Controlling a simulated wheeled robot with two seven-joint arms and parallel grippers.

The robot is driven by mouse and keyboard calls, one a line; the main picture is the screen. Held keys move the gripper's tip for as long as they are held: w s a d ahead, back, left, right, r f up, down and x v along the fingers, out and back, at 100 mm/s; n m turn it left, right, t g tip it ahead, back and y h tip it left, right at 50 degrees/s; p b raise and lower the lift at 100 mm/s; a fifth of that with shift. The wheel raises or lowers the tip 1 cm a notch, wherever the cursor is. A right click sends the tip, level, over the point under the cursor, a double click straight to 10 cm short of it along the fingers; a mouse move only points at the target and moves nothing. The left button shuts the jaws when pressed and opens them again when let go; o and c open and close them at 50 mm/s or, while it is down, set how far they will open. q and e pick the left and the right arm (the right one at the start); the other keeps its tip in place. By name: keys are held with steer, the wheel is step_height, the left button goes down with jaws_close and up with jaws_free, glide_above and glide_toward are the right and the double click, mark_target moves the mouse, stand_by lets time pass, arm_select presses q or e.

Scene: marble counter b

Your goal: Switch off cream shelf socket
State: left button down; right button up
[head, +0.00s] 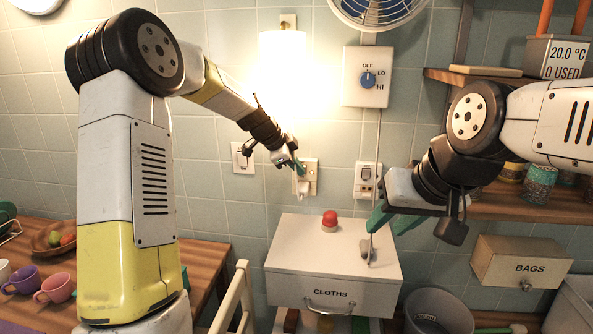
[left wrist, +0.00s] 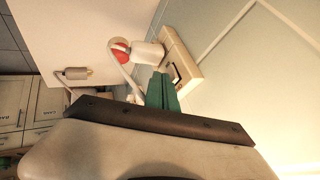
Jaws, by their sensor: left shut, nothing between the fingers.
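The cream socket (head: 312,174) is on the tiled wall below the lit lamp, with a white plug (head: 303,188) in its lower part. My left gripper (head: 298,166) is shut and empty, its green fingertips right at the socket's upper left. In the left wrist view the green fingers (left wrist: 162,86) reach towards the socket (left wrist: 182,62), beside a dark-edged switch; the white plug (left wrist: 147,53) sits beyond them. Whether they touch the switch I cannot tell, and the switch's position is unclear. My right gripper (head: 391,222) has its green fingers apart, above the cloths box.
A white wall switch (head: 243,157) is left of the socket, another outlet (head: 367,180) right of it. A fan control (head: 366,77) is above, with a cord hanging down. Shelves are at right.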

arm_select(q)
steer(key=shift+w+r, duration=0.1)
steer(key=shift+w, duration=0.1)
steer(key=shift+w, duration=0.2)
steer(key=shift+r, duration=0.2)
stand_by(0.3)
steer(key=shift+r, duration=0.65)
steer(key=shift+d, duration=0.1)
